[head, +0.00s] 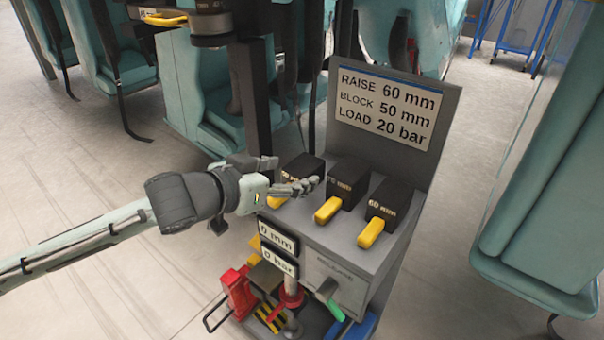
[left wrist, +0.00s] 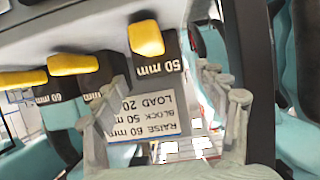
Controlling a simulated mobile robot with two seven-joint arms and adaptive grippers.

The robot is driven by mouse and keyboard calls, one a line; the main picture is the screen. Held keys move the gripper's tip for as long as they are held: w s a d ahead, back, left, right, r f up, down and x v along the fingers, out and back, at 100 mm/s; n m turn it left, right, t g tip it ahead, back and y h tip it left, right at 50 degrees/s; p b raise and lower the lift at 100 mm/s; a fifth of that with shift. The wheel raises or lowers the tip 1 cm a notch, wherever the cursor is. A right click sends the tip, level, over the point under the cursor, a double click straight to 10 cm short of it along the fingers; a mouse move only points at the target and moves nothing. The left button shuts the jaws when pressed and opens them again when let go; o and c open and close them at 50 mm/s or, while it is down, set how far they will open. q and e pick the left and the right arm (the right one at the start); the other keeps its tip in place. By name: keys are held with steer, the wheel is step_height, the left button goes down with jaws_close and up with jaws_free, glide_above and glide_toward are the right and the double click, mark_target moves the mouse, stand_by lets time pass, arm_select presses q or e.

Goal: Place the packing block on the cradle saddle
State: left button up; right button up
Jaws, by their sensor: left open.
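Three black packing blocks with yellow handles stand in a row on a grey stand (head: 358,232). The 50 mm block (head: 305,167) is leftmost in the head view and also shows, upside down, in the left wrist view (left wrist: 168,75). The middle block (head: 349,178) has a partly unreadable label. The 60 mm block (head: 384,198) is rightmost. My left gripper (head: 289,176) is open and empty at the 50 mm block, partly covering its handle side. In the left wrist view its fingers (left wrist: 165,85) spread toward that block. I cannot clearly make out the cradle saddle. My right gripper is not in view.
A sign (head: 388,108) reads raise 60 mm, block 50 mm, load 20 bar. Displays (head: 278,240) read 0 mm and 0 bar. Below are a red jack part (head: 238,292) and a green-tipped lever (head: 334,309). Teal seats (head: 545,170) flank the stand; floor at left is clear.

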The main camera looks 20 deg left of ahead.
mark_target(299, 167)
arm_select(q)
steer(key=x, duration=0.4)
steer(key=shift+w+d+r, duration=0.1)
steer(key=shift+w+r, duration=0.05)
steer(key=shift+w, duration=0.15)
steer(key=shift+c, duration=0.2)
jaws_close()
steer(key=shift+r, duration=0.1)
